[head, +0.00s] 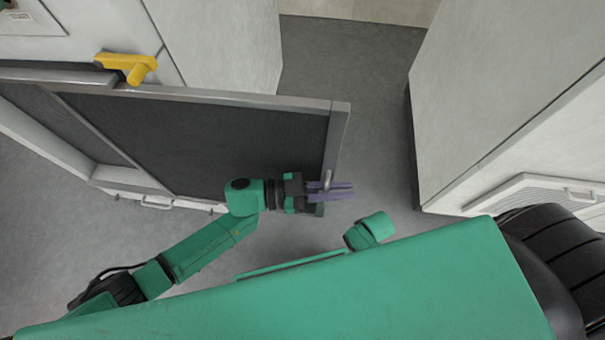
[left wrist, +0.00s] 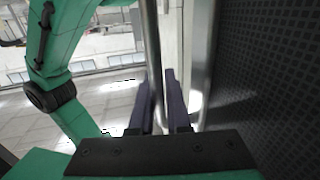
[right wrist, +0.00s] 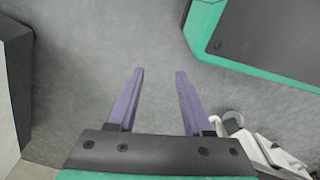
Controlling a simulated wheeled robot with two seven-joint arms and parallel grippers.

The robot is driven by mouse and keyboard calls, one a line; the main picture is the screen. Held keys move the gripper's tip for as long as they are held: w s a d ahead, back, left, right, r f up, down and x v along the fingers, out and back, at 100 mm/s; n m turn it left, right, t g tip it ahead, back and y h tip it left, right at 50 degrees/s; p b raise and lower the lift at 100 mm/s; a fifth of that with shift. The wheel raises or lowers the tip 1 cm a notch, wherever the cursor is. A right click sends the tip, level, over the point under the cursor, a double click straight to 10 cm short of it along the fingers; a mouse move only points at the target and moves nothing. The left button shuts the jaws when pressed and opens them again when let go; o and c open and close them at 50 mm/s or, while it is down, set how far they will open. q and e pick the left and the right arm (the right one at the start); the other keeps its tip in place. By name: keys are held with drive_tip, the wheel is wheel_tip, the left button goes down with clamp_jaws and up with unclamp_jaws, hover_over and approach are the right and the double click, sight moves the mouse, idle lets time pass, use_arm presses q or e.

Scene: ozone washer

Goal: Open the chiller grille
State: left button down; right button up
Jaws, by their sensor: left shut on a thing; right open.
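The chiller grille (head: 200,140) is a dark mesh panel in a grey metal frame. In the head view it stretches from the left to the middle, with floor beyond its right end. Its mesh fills the right side of the left wrist view (left wrist: 265,75). A metal bar handle (head: 328,178) sits near the frame's right end. My left gripper (head: 332,191) is shut on this handle. The bar (left wrist: 153,60) runs between its purple fingers in the left wrist view. My right gripper (right wrist: 158,85) is open and empty above bare floor.
A yellow lever (head: 130,66) sticks out from the white cabinet behind the grille. A large white cabinet (head: 510,90) with a louvred vent stands at the right. Grey floor (head: 350,80) is clear between the cabinets.

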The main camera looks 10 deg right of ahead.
use_arm(q)
drive_tip(key=d, duration=0.1)
drive_tip(key=s+d, duration=0.1)
drive_tip(key=d, duration=0.1)
drive_tip(key=s+d, duration=0.1)
drive_tip(key=d, duration=0.1)
use_arm(e)
drive_tip(key=shift+s+d+f, duration=0.1)
drive_tip(key=shift+s+f, duration=0.3)
drive_tip(key=shift+s, duration=0.05)
use_arm(q)
drive_tip(key=shift+a, duration=0.1)
drive_tip(key=c, duration=1.2)
unclamp_jaws()
drive_tip(key=shift+a, duration=0.1)
drive_tip(key=w+a, duration=0.1)
drive_tip(key=a, duration=0.8)
drive_tip(key=w+a+p, duration=0.1)
drive_tip(key=a, duration=0.4)
drive_tip(key=shift+w, duration=0.35)
use_arm(e)
drive_tip(key=shift+s+d+f, duration=0.15)
drive_tip(key=shift+s+f, duration=0.3)
drive_tip(key=shift+s, duration=0.1)
